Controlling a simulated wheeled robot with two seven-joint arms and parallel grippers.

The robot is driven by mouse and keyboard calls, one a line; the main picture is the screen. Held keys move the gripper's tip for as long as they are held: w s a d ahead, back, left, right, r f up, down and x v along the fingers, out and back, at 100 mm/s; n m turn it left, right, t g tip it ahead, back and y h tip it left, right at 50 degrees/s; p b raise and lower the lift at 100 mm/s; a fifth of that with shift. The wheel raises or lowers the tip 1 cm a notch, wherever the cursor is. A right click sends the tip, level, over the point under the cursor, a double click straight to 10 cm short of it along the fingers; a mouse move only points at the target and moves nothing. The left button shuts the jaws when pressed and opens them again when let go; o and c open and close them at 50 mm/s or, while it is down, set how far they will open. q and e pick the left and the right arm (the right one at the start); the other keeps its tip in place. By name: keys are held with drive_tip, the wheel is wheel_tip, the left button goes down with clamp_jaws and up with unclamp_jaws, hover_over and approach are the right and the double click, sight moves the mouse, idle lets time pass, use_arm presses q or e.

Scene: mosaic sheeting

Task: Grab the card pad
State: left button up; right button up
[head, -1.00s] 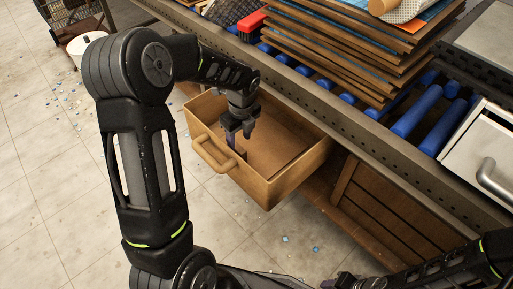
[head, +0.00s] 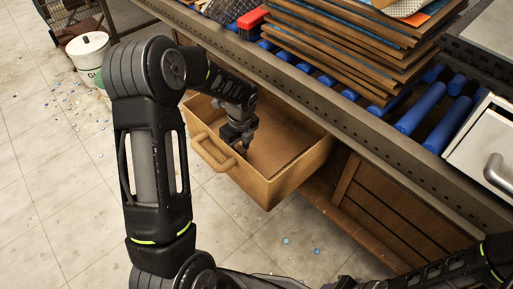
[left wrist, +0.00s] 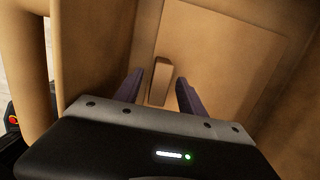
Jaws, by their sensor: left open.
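A small tan block, which looks like the card pad (left wrist: 161,80), stands in the open wooden drawer (head: 292,188). In the left wrist view it is between the two purple fingers of my left gripper (left wrist: 159,83), with a gap to each finger. My left gripper (head: 240,146) is open and reaches down into the drawer in the head view. The pad cannot be made out in the head view. My right gripper (head: 345,283) shows only in part at the bottom edge, and its jaws cannot be made out.
The drawer's handle (head: 213,155) faces the front left. A bench with blue rollers (head: 418,108) runs above it, bearing a stack of brown sheets (head: 345,48) and a red item (head: 251,19). A white bucket (head: 90,60) stands on the tiled floor.

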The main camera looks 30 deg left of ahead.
use_arm(q)
drive_tip(key=shift+a+f, duration=0.1)
drive_tip(key=shift+f, duration=0.65)
clamp_jaws()
idle(0.6)
